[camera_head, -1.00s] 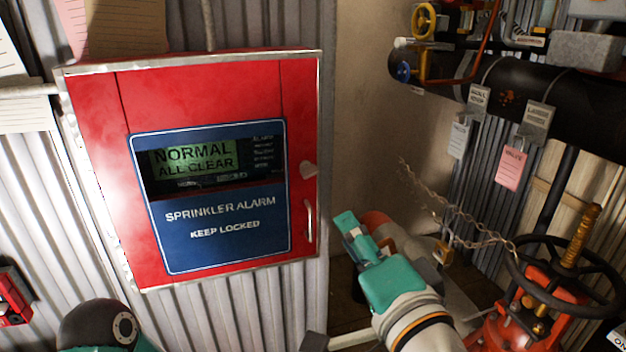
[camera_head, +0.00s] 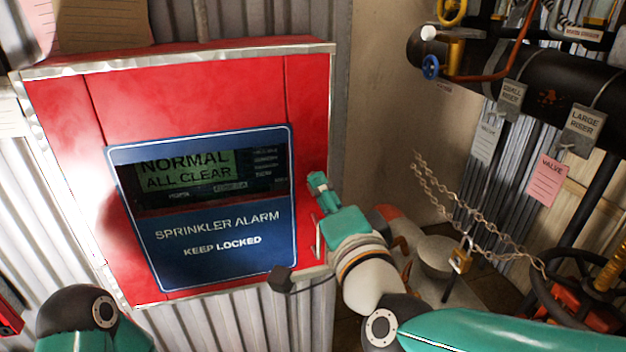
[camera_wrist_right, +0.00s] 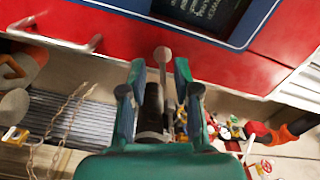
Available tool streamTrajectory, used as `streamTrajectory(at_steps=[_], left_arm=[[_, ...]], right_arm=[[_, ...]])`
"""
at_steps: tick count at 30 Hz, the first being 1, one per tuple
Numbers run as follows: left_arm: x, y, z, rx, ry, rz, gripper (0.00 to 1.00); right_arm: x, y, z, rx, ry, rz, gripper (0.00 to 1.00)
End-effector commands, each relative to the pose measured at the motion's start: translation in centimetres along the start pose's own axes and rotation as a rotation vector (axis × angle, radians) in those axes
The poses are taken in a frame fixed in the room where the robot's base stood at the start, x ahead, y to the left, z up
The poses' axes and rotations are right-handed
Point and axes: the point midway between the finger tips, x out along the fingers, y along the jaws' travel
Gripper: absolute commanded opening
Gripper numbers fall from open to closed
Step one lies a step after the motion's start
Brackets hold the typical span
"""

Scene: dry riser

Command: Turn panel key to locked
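The red alarm panel (camera_head: 211,100) hangs on the corrugated wall, with a blue plate (camera_head: 215,240) reading "Sprinkler alarm, keep locked". Its display (camera_head: 190,172) reads "Normal, all clear". My right gripper (camera_head: 318,183) is at the panel's right side and hides the key in the head view. In the right wrist view, the panel key (camera_wrist_right: 163,56), a small pale round-headed piece, shows between the open fingertips of my right gripper (camera_wrist_right: 159,72). A gap shows on both sides of it. My left gripper is out of view.
A silver door handle (camera_wrist_right: 62,36) is on the panel near the right gripper.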

Motion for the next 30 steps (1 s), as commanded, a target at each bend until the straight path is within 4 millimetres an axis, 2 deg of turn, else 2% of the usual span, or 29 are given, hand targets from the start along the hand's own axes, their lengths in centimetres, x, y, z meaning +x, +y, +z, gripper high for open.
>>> streamTrajectory(at_steps=[11, 17, 18, 22, 23, 30], left_arm=[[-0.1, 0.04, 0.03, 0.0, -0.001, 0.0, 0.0], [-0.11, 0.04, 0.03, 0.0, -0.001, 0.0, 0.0], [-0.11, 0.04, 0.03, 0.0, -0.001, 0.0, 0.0], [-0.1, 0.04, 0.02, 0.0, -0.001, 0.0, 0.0], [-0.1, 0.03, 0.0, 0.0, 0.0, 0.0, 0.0], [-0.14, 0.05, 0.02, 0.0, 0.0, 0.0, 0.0]], right_arm=[[0.46, -0.16, 0.46, 0.0, -0.007, -0.003, 0.31], [0.52, -0.21, 0.61, 0.0, -0.01, -0.004, 0.01], [0.52, -0.21, 0.63, 0.0, -0.011, -0.004, 0.0], [0.53, -0.18, 0.67, 0.0, -0.012, -0.003, 0.0], [0.36, 0.0, 0.09, 0.0, -0.01, -0.003, 0.0], [0.53, -0.09, 0.61, -0.02, -0.011, -0.001, 0.0]])
